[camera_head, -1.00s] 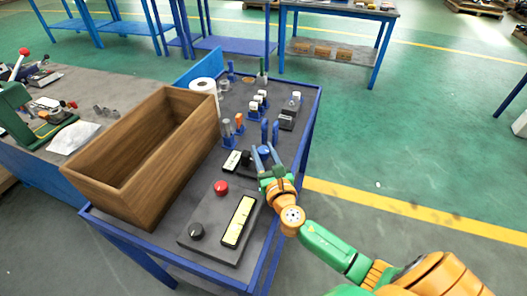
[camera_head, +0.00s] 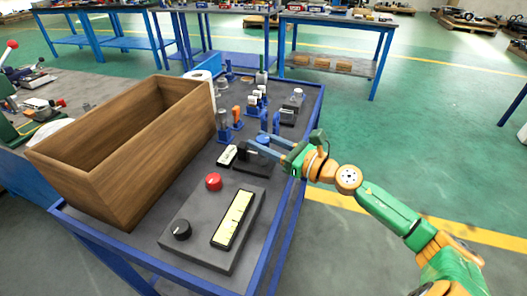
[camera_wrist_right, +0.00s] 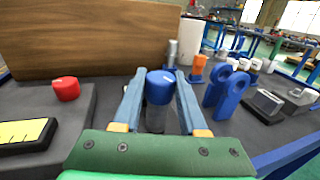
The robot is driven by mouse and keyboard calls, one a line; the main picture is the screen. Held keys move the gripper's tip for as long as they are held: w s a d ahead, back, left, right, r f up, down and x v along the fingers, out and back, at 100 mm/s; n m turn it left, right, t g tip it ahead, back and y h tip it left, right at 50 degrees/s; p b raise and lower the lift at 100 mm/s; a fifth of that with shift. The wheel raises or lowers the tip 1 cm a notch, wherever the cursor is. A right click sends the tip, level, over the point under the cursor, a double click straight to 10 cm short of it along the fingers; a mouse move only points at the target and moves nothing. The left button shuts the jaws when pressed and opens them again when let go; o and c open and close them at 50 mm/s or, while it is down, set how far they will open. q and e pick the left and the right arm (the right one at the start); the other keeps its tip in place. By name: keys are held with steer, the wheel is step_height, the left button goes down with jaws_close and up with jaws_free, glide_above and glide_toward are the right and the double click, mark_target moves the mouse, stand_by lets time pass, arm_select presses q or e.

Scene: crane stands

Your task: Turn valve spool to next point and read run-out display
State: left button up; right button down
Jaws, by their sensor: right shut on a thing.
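In the right wrist view, a grey cylinder with a blue cap (camera_wrist_right: 160,88) stands upright between the two fingers of my right gripper (camera_wrist_right: 161,76). The right gripper (camera_head: 258,144) is shut on this blue-capped piece. In the head view it reaches in from the right, over a dark block, and its fingers partly hide the piece. Whether this is the valve spool cannot be told. A grey box in front carries a yellow display (camera_head: 233,217), a red button (camera_head: 214,182) and a black knob (camera_head: 181,230). The display's marks are too small to read. My left gripper is out of view.
A long wooden box (camera_head: 140,166) stands along the left side of the blue-edged table. A small white-faced part (camera_head: 227,155) lies by the gripper. Several small parts stand farther back.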

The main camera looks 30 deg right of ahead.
mark_target(268, 145)
stand_by(0.3)
steer(key=shift+c, duration=2.3)
jaws_free()
steer(key=shift+w, duration=0.1)
steer(key=shift+s+d+f+b, duration=0.25)
steer(key=shift+s+b, duration=0.15)
steer(key=shift+s, duration=0.1)
steer(key=shift+b+v, duration=0.45)
steer(key=shift+v, duration=2.55)
steer(key=shift+r, duration=0.2)
